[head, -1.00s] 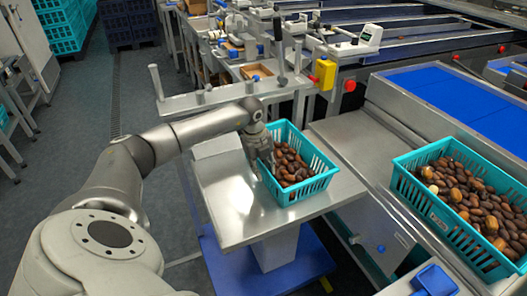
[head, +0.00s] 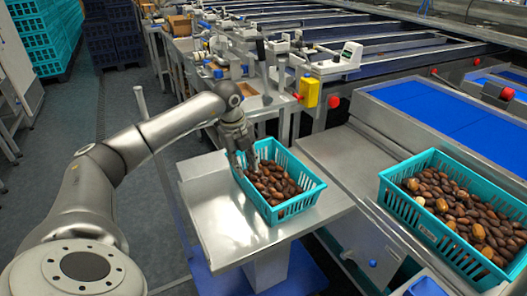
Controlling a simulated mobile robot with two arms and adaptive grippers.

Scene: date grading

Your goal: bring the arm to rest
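My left gripper (head: 243,160) points down at the left wall of the teal basket on the metal table, with its fingers around the basket's left rim area. I cannot tell whether the fingers touch the basket or hold a date. The smaller teal basket (head: 291,212) holds several brown dates (head: 272,184) and stands on the steel table (head: 222,228). My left arm reaches in from the left and bends down at the wrist. My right gripper is not in view.
A larger teal crate (head: 408,212) full of dates stands at the right, beside a blue conveyor belt (head: 430,112). A yellow box with a red button (head: 309,91) is behind the table. Teal and dark crates are stacked at the back left. The table's front left is bare.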

